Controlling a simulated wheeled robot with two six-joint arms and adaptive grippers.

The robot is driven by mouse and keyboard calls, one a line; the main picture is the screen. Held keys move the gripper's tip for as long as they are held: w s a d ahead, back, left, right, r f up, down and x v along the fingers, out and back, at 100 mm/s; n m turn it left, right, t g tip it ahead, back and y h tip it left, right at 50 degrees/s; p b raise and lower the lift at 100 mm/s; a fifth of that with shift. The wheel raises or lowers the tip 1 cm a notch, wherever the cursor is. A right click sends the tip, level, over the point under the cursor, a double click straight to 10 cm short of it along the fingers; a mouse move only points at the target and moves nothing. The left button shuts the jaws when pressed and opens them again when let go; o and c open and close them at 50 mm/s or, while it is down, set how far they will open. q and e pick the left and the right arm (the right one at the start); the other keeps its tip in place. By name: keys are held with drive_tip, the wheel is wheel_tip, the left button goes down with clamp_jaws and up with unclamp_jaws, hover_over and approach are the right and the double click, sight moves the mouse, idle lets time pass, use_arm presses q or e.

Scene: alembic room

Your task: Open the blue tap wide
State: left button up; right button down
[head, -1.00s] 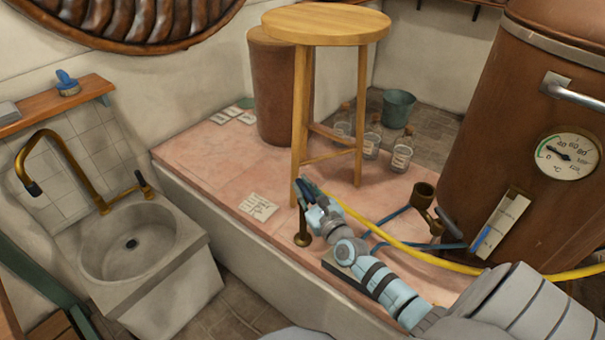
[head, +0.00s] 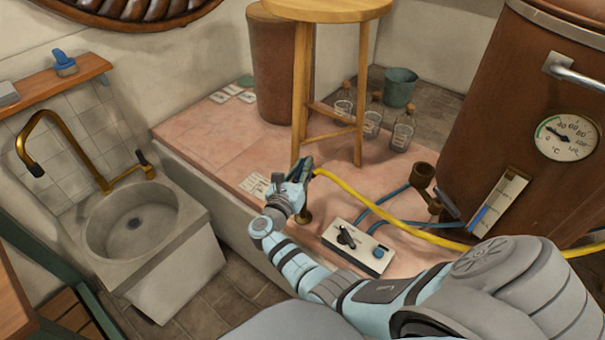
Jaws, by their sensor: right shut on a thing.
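My right gripper (head: 300,172) is shut on the free end of the yellow hose (head: 365,207), just above and beside a short brass post (head: 304,216) on the pink tiled platform. A blue lever (head: 449,213) shows beside a brass cup-shaped fitting (head: 424,176) at the foot of the copper vessel (head: 460,120). A white box (head: 345,256) carries a black knob (head: 347,237) and a blue knob (head: 378,252). I cannot tell for certain which blue part is the tap. My left gripper is out of view.
A wooden stool (head: 315,10) stands behind the gripper, with glass bottles (head: 371,122) and a green bucket (head: 400,86) beyond. Blue hoses (head: 395,195) lie on the platform (head: 215,150). A stone sink (head: 165,240) stands at the left.

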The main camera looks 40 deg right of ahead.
drive_tip(key=shift+r+m+g+h+b, duration=0.1)
drive_tip(key=shift+m+g+h+b, duration=0.5)
drive_tip(key=shift+m+g+b, duration=0.4)
drive_tip(key=c, duration=1.6)
unclamp_jaws()
drive_tip(key=shift+d, duration=0.1)
drive_tip(key=shift+o, duration=0.2)
wheel_tip(320, 180, up, 10)
drive_tip(key=shift+r, duration=0.1)
